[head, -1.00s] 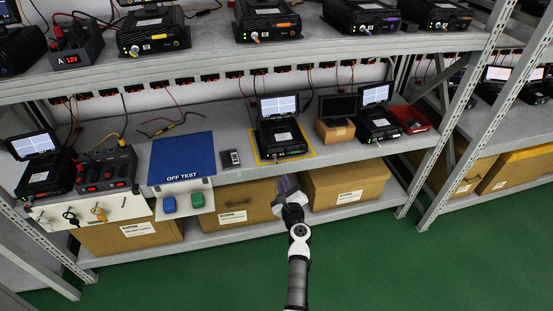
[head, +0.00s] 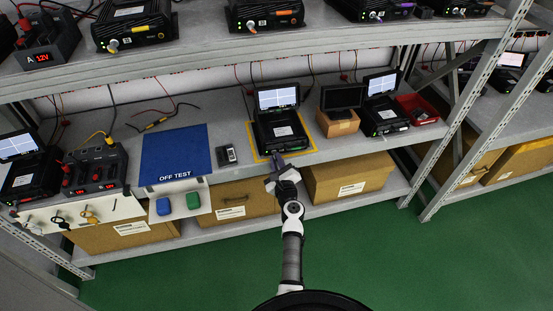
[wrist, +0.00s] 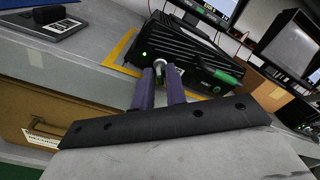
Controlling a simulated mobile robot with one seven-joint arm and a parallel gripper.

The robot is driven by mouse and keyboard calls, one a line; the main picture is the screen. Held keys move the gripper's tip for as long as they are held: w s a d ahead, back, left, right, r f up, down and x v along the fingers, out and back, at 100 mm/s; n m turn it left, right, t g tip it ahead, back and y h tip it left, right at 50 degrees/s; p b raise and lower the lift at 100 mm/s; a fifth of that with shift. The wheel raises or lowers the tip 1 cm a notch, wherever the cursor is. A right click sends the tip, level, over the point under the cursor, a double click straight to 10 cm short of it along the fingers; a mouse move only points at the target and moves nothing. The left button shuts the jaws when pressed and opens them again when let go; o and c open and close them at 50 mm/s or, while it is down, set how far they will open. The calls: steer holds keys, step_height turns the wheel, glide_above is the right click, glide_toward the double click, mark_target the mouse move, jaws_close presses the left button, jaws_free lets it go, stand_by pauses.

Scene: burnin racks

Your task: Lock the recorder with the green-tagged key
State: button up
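The recorder (head: 280,130) is a black box with a lit screen (head: 277,97) on top, standing inside a yellow outline on the middle shelf. In the wrist view its front (wrist: 180,50) shows a green light and a green strip (wrist: 226,78). My gripper (head: 277,160) is at the recorder's front edge. In the wrist view its two purple fingers (wrist: 164,75) stand slightly apart, with a small silver round part (wrist: 169,70) between or just behind their tips. I cannot tell whether this is the key or the lock, or whether the fingers grip it.
A blue OFF TEST mat (head: 175,152) and a small grey device (head: 227,155) lie left. A small monitor on a cardboard box (head: 337,125), another recorder (head: 383,118) and a red tray (head: 418,108) stand right. Keys hang on a white panel (head: 120,207). The upper shelf (head: 210,60) overhangs.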

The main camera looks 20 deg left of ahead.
jaws_close()
steer(key=shift+n+b, duration=0.55)
steer(key=shift+n, duration=0.25)
jaws_free()
steer(key=shift+s+d, duration=0.1)
